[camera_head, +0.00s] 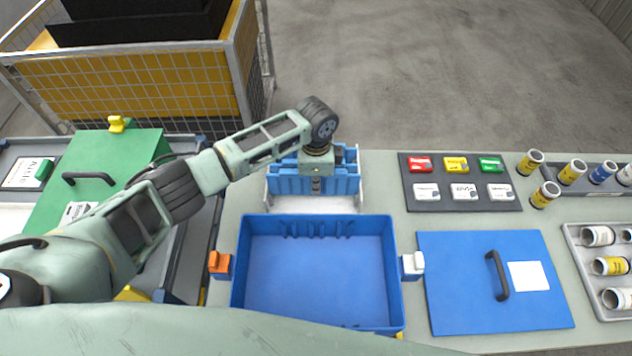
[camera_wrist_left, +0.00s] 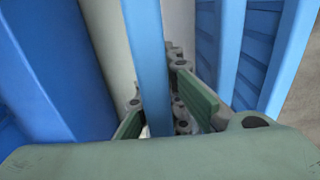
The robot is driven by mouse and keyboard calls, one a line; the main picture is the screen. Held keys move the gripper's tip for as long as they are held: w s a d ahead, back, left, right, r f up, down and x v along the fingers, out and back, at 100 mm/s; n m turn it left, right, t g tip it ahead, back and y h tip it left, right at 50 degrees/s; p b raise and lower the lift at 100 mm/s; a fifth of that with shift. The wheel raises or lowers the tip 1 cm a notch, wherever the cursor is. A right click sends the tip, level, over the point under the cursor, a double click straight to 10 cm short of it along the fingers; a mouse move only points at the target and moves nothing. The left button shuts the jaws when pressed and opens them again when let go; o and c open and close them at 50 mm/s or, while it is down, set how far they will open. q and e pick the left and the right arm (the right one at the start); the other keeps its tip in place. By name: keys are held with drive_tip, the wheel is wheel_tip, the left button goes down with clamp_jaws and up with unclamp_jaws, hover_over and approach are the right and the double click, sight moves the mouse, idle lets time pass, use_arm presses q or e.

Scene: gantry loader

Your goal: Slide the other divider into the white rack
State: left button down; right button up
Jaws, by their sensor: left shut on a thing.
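The white rack (camera_head: 312,205) stands behind the blue bin, with upright blue panels in it. My left gripper (camera_head: 316,168) points down over the rack from above, and its arm comes in from the left. In the left wrist view, the fingers (camera_wrist_left: 165,115) with green pads are shut on a blue divider (camera_wrist_left: 148,60), which passes between them. More blue panels (camera_wrist_left: 230,50) stand to the right of it. The gripper hides part of the rack in the head view, so I cannot tell how deep the held divider sits. My right gripper is not in view.
The open blue bin (camera_head: 315,275) is empty, with slotted ribs on its back wall. A blue lid (camera_head: 460,300) with a black handle lies to its right. A dark panel of coloured blocks (camera_head: 460,205) and several cans stand further right. A wire cage (camera_head: 150,85) stands at the back left.

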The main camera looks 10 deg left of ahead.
use_arm(q)
drive_tip(key=shift+f+b, duration=1.1)
drive_tip(key=shift+f, duration=0.75)
drive_tip(key=c, duration=1.8)
unclamp_jaws()
drive_tip(key=o, duration=1.5)
drive_tip(key=shift+r, duration=0.1)
drive_tip(key=shift+c, duration=0.2)
drive_tip(key=shift+w+r, duration=0.15)
drive_tip(key=shift+w, duration=0.05)
drive_tip(key=shift+c, duration=0.6)
